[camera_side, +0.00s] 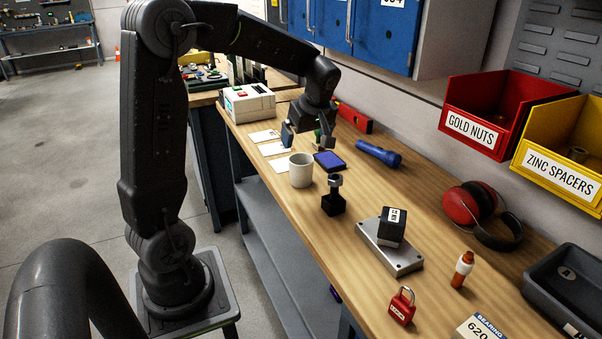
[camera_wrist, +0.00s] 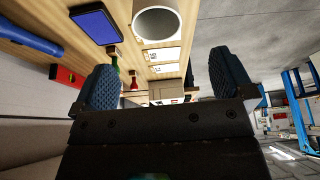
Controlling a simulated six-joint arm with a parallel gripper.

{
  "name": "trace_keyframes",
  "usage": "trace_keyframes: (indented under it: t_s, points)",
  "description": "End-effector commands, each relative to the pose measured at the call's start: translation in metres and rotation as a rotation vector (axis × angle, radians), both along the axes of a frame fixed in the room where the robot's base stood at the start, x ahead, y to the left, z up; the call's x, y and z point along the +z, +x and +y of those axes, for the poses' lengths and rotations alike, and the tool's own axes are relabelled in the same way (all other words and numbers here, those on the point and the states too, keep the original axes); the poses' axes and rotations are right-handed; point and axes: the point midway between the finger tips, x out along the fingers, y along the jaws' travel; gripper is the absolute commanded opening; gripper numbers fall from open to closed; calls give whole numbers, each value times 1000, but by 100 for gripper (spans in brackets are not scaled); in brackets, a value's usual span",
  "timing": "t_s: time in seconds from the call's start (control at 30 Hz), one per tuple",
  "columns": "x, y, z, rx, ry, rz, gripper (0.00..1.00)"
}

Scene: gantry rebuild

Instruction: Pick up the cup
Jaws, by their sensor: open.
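A white cup (camera_side: 301,170) stands upright on the wooden workbench (camera_side: 352,202), near its front edge. In the wrist view the cup (camera_wrist: 157,22) is at the top, cut off by the frame, with its open mouth showing. My gripper (camera_side: 308,137) is open above the bench, just behind the cup in the side view and apart from it. In the wrist view the two ribbed fingers of my gripper (camera_wrist: 164,85) are spread wide with nothing held between them.
A blue ink pad (camera_side: 329,161), a black stamp-like object (camera_side: 334,198) and white cards (camera_side: 272,148) lie near the cup. A blue flashlight (camera_side: 378,153) and red level (camera_side: 354,117) lie toward the wall. A metal plate with a dark block (camera_side: 391,228) sits nearer the camera.

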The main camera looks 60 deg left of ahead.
Motion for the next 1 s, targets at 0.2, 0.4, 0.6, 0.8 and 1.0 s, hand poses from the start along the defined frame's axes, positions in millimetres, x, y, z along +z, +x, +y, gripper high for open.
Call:
trace_keyframes:
  t_s: [0.2, 0.4, 0.6, 0.8, 1.0]
  points:
    - [-41, -2, 16, -2, -4, 6, 100]
    - [-60, -1, 24, -2, -3, 2, 100]
    - [-77, 0, 30, -4, -4, 4, 100]
    - [-103, 2, 40, -3, -3, 2, 100]
    - [-110, 2, 43, -5, -3, 1, 100]
